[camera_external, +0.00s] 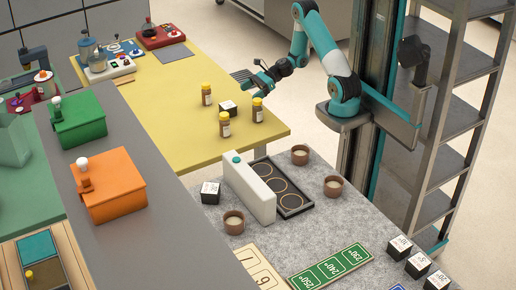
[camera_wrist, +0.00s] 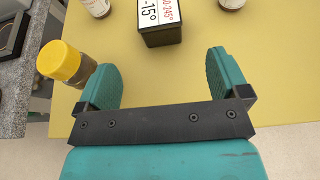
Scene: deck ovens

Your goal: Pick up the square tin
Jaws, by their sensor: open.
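A small square-sided black box (camera_external: 228,108) with a white label on top stands on the yellow table among several yellow-lidded jars. It may be the square tin; I cannot tell for sure. In the wrist view the box (camera_wrist: 162,24) is at the top middle, beyond the fingertips, with "-15°" and red figures on its label. My gripper (camera_external: 262,84) is above the table's right edge, behind and right of the box. In the wrist view my gripper (camera_wrist: 165,72) has its two teal fingers wide apart with nothing between them.
A yellow-lidded jar (camera_wrist: 66,62) stands close outside the left finger; it shows in the external view (camera_external: 257,110). Two more jars (camera_external: 225,124) (camera_external: 207,93) stand past the box. Similar labelled cubes (camera_external: 210,192) (camera_external: 418,264) sit on the grey counter (camera_external: 310,225). Bare yellow tabletop (camera_external: 185,120) lies left.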

